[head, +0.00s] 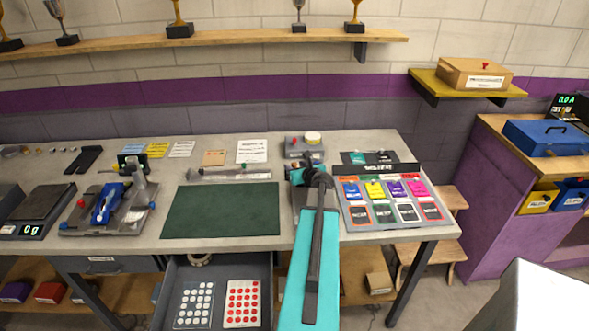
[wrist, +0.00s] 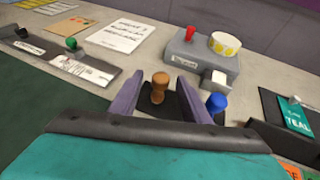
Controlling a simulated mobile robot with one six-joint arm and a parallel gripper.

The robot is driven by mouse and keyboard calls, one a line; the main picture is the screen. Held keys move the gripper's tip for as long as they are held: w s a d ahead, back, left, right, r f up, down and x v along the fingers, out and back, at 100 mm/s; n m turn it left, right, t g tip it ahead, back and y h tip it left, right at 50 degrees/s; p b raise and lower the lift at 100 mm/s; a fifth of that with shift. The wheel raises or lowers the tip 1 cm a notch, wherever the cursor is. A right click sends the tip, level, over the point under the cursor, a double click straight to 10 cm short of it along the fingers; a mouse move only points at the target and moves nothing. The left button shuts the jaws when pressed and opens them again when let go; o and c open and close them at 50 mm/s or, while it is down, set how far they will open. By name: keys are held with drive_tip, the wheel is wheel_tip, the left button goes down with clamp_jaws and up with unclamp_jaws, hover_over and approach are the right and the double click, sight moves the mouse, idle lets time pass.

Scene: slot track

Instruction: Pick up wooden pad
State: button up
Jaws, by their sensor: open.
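A small brown wooden piece with a rounded, knob-like top (wrist: 158,86), which looks like the wooden pad, stands upright on a dark base in the wrist view. My gripper (wrist: 160,82) is open, with one purple finger on each side of the wooden piece. I cannot tell whether the fingers touch it. In the head view my gripper (head: 312,178) is over the back right of the workbench, and my arm hides the wooden piece there.
A blue knob (wrist: 216,102) stands just right of the right finger. A grey device (wrist: 200,60) with a red knob (wrist: 192,34) and a yellow-patterned roll (wrist: 225,43) is behind. A colour card rack (head: 388,168) stands right. The green mat (head: 220,210) is clear; an open drawer (head: 215,270) is below.

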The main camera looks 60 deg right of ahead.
drive_tip(key=shift+x, duration=1.05)
drive_tip(key=shift+c, duration=0.3)
clamp_jaws()
